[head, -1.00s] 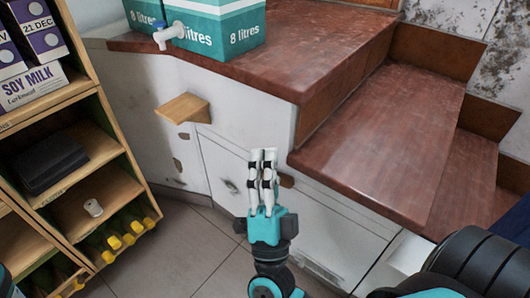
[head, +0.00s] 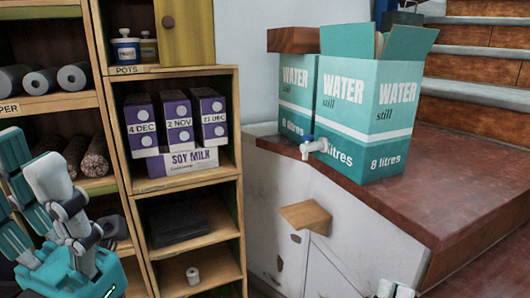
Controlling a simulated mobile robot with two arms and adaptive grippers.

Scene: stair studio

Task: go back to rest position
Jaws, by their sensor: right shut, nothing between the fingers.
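My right gripper (head: 396,288) shows only its white fingertips at the bottom edge of the head view. They are close together and shut with nothing between them, in front of the white cabinet below the counter. The rest of that arm is out of the picture. My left gripper (head: 40,185), teal and white, is large and close at the lower left, in front of the shelving. Its fingers overlap in this view, so I cannot tell how far apart they are. I see nothing held in it.
A wooden shelf unit (head: 190,78) with soy milk cartons (head: 178,122) stands at the left. Teal water boxes (head: 370,110) with a tap (head: 313,147) stand on the red-brown counter (head: 440,200). A small wooden ledge (head: 306,215) juts from the cabinet. Stairs (head: 475,65) rise at the right.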

